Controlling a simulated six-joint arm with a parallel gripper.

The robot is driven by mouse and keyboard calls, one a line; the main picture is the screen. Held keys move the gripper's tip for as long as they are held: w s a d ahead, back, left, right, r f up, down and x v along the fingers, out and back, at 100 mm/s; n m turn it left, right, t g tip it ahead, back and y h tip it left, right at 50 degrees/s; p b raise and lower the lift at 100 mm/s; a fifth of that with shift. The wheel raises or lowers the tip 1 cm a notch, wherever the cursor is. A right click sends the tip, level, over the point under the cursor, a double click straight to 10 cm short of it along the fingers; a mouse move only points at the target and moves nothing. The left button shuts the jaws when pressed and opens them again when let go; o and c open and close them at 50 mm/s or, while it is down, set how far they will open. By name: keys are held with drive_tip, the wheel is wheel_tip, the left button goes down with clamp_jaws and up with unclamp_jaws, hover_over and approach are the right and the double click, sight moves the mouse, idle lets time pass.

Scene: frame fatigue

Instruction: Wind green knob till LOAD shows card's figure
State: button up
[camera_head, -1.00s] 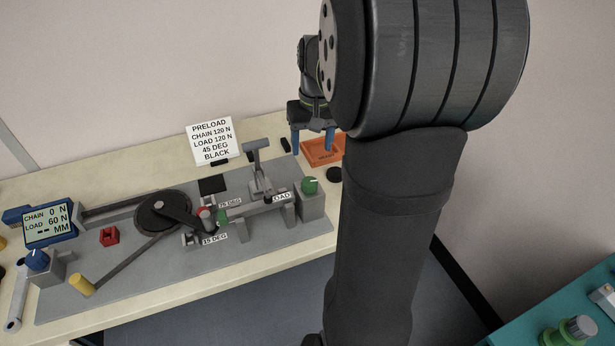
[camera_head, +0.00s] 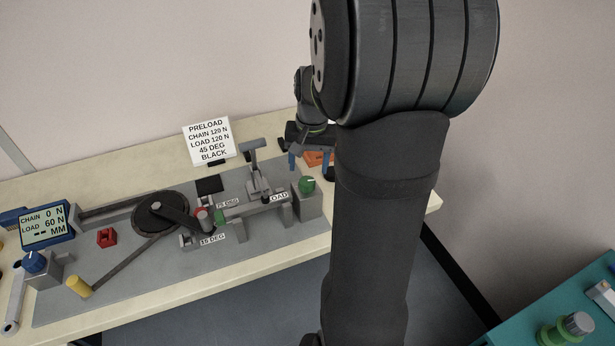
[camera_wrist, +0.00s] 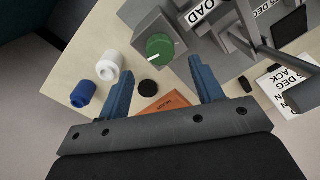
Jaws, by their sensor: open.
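The green knob (camera_head: 307,184) sits on a grey block at the right end of the rig; it shows a white pointer line in the wrist view (camera_wrist: 160,47). My gripper (camera_wrist: 160,78) is open and empty, its two blue fingers pointing toward the knob, which lies beyond and between the fingertips without visible contact. In the head view my gripper (camera_head: 308,162) is behind the knob, partly hidden by my arm. The display (camera_head: 46,226) reads CHAIN 0 N, LOAD 60 N, -- MM. The white card (camera_head: 208,142) reads PRELOAD, CHAIN 120 N, LOAD 120 N, 45 DEG, BLACK.
A grey lever (camera_head: 257,165) stands left of the knob. An orange tray (camera_wrist: 164,104), a black disc (camera_wrist: 148,87), a white cylinder (camera_wrist: 115,61) and a blue one (camera_wrist: 83,93) lie near the gripper. A blue knob (camera_head: 34,262) and yellow-handled crank (camera_head: 79,287) are at the left.

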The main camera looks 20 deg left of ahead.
sight(307, 180)
drive_tip(key=shift+a+f, duration=0.1)
drive_tip(key=shift+f, duration=2.6)
drive_tip(key=c, duration=1)
